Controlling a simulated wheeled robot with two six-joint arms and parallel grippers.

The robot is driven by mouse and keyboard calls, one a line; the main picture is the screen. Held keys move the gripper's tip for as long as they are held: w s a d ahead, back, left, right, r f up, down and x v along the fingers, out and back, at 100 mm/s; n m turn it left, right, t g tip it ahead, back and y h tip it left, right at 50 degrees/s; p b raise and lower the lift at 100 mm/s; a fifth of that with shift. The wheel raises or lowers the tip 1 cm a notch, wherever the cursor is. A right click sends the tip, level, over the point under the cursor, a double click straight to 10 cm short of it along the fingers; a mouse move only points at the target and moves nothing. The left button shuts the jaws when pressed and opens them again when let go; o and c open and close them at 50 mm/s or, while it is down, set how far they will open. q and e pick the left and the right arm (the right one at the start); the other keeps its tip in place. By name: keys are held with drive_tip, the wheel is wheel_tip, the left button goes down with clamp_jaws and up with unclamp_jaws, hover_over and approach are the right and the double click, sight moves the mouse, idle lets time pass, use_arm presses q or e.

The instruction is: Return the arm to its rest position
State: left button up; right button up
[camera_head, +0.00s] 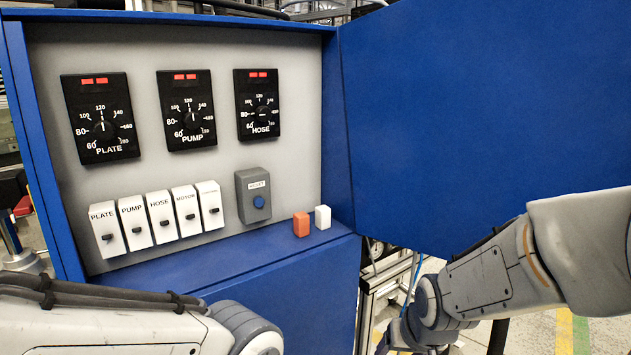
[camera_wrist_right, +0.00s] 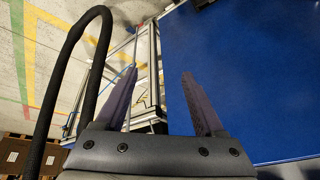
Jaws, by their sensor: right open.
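My right arm (camera_head: 490,275) comes in from the right in the head view, bent downward in front of the blue door. Its gripper is hidden below the picture there. In the right wrist view my right gripper (camera_wrist_right: 160,98) is open, with two dark fingers apart and nothing between them. Beyond the fingers are a metal frame (camera_wrist_right: 150,60) and a blue panel (camera_wrist_right: 240,80). My left arm (camera_head: 110,318) crosses the lower left of the head view; its gripper is not visible.
The blue cabinet (camera_head: 43,150) holds PLATE (camera_head: 101,118), PUMP (camera_head: 186,110) and HOSE (camera_head: 258,104) dials, several white switches (camera_head: 160,218) and a grey reset box (camera_head: 253,196). An orange block (camera_head: 301,225) and a white block (camera_head: 323,217) stand on its ledge. The blue door (camera_head: 480,110) stands open at right.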

drive_tip(key=s+d+f+n+g, duration=0.1)
drive_tip(key=s+d+f+g, duration=0.15)
drive_tip(key=s, duration=0.25)
drive_tip(key=s+a+r+n+g+p, duration=0.2)
drive_tip(key=s+a+r+n+p, duration=0.5)
drive_tip(key=r, duration=0.9)
drive_tip(key=s+a+p, duration=0.3)
drive_tip(key=s+a, duration=0.2)
drive_tip(key=s, duration=0.1)
drive_tip(key=shift+s+a+r+p, duration=0.15)
drive_tip(key=shift+s+a+p, duration=0.2)
drive_tip(key=shift+s+p, duration=0.05)
